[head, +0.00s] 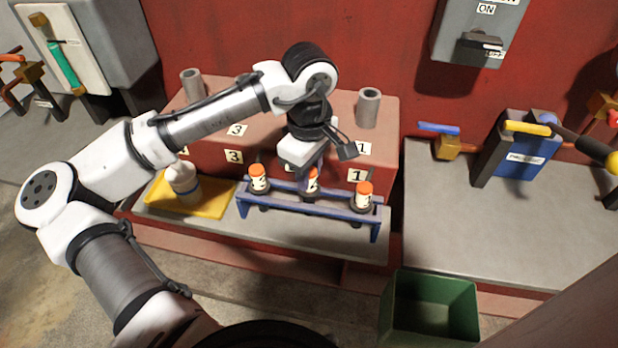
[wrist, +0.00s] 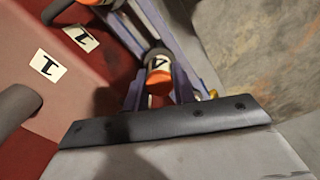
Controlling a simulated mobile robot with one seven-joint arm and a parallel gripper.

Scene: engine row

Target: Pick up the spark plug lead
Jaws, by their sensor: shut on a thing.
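A blue rack (head: 283,201) holds three upright white pieces with orange caps and number labels, which look like the spark plug leads. They are the left one (head: 258,178), the middle one (head: 312,182) and the right one (head: 364,194).
The red engine block with grey tubes (head: 368,107) rises behind the rack. A yellow tray (head: 215,196) with a white bottle (head: 182,180) is at left. A green bin (head: 430,305) stands in front. The grey bench (head: 500,220) at right has bare room.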

